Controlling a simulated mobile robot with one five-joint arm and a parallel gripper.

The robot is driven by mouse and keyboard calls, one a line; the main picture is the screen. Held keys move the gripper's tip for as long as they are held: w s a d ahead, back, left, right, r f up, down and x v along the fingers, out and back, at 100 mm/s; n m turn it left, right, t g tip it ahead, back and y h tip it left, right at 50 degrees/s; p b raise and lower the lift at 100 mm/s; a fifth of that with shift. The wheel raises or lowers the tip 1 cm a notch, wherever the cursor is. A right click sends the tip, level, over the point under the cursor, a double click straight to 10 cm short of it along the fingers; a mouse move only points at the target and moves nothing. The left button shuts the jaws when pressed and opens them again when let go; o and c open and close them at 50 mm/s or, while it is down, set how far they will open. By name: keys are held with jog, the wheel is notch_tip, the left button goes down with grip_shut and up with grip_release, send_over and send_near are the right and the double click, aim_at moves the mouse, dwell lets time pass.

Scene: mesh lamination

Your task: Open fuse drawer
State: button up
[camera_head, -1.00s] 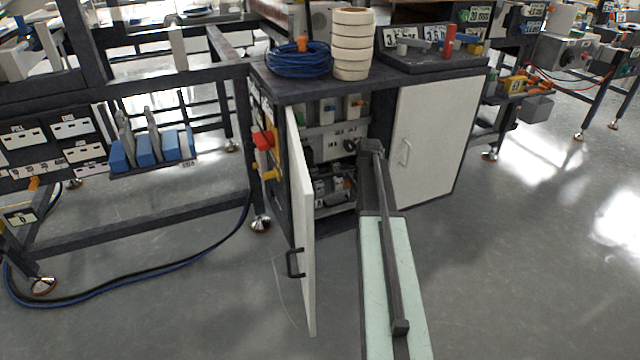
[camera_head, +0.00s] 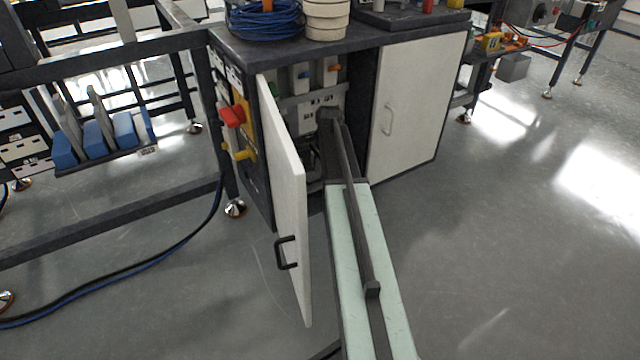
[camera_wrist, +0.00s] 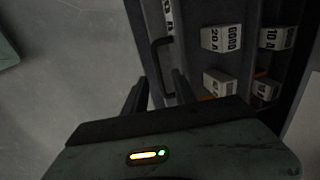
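In the wrist view, a dark drawer front with a black bar handle (camera_wrist: 158,66) and white label runs down the middle. Right of it, white fuse blocks (camera_wrist: 221,38) marked 20 A and 10 A show inside the fuse drawer (camera_wrist: 190,60), so it stands at least partly open. My gripper (camera_wrist: 159,90) is open, its two dark fingers apart, with the handle's near end between them in the picture; I cannot tell if they touch it. In the head view my arm reaches into the open cabinet (camera_head: 420,110) and its end hides the gripper and most of the drawer.
The white cabinet door (camera_head: 288,190) with a black handle (camera_head: 285,252) stands swung open close left of my arm. The right door (camera_head: 415,110) is shut. A red knob (camera_head: 232,116) and yellow handle (camera_head: 240,154) stick out on the cabinet's left side. Floor at right is clear.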

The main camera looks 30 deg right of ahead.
notch_tip(320, 180, down, 3)
jog(key=shift+w+r+b, duration=0.15)
jog(key=shift+b, duration=0.55)
jog(key=shift+r, duration=0.15)
grip_shut()
jog(key=shift+d, duration=0.1)
dwell(0.5)
